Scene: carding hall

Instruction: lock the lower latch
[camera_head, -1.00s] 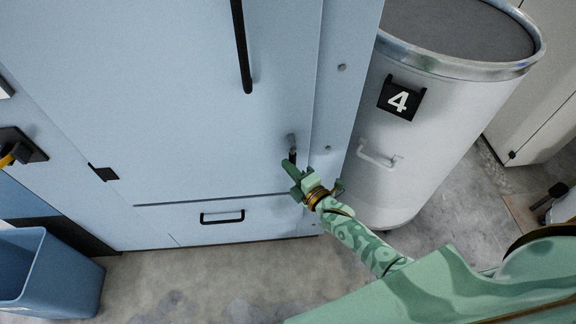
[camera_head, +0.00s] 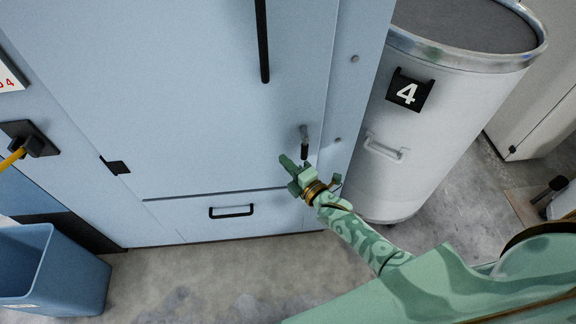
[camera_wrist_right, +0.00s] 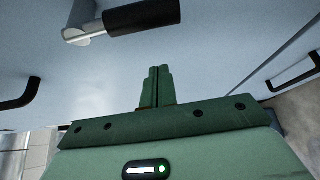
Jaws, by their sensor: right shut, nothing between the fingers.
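The lower latch (camera_head: 304,142) is on the right part of the pale blue cabinet door. It has a metal pivot and a black grip that hangs down from it in the head view. In the right wrist view the latch (camera_wrist_right: 140,16) shows at the top, its grip pointing right. My right gripper (camera_head: 284,160) is shut and empty, just left of and slightly below the latch grip, with a gap between them. Its closed fingers (camera_wrist_right: 160,72) also show in the wrist view, below the grip. My left gripper is not in view.
A long black door handle (camera_head: 262,40) is above, and a drawer with a black handle (camera_head: 231,211) is below. A grey drum (camera_head: 432,110) marked 4 stands close on the right. A blue bin (camera_head: 80,275) is at lower left. A yellow-handled switch (camera_head: 14,157) is at left.

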